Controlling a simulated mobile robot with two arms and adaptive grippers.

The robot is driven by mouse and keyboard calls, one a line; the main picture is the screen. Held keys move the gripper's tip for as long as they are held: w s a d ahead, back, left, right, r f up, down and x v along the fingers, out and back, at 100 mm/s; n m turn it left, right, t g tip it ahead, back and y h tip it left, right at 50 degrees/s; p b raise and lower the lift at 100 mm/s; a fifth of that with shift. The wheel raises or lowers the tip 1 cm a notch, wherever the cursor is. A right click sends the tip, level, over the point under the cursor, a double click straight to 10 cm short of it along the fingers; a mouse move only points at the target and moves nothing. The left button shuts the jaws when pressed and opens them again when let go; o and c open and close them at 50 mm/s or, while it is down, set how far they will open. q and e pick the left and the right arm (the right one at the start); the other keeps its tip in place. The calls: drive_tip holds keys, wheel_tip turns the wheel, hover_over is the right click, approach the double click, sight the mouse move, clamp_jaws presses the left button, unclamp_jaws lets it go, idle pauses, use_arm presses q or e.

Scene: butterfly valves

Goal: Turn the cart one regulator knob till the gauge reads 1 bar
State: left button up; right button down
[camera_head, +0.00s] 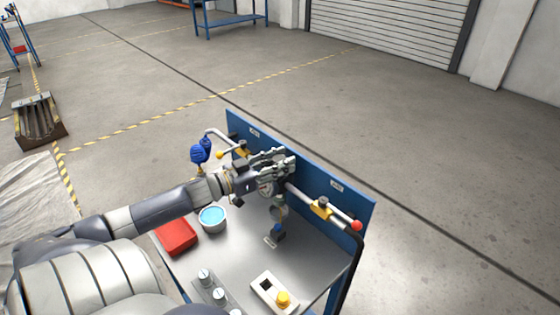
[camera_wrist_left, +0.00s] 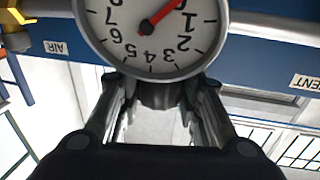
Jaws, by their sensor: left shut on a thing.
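The cart (camera_head: 245,255) has a steel top and a blue back panel (camera_head: 330,185) carrying a pipe line. Its gauge (camera_head: 266,188) is partly hidden by my left gripper in the head view. In the left wrist view the gauge (camera_wrist_left: 150,48) is large and upside down, cut off by the top edge. Its red needle points close to the 0 mark, short of the 1. My left gripper (camera_head: 285,163) reaches over the pipe beside the gauge. It is shut on the regulator knob (camera_wrist_left: 155,94), which shows only in part between the fingers. My right gripper is not in view.
Open floor lies beyond.

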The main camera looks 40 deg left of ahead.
use_arm(q)
drive_tip(key=shift+m+g+h, duration=0.3)
drive_tip(key=shift+m+h, duration=0.2)
drive_tip(key=shift+h, duration=0.2)
drive_tip(key=o, duration=0.8)
drive_tip(key=shift+v, duration=5.95)
drive_tip(key=shift+a, duration=0.1)
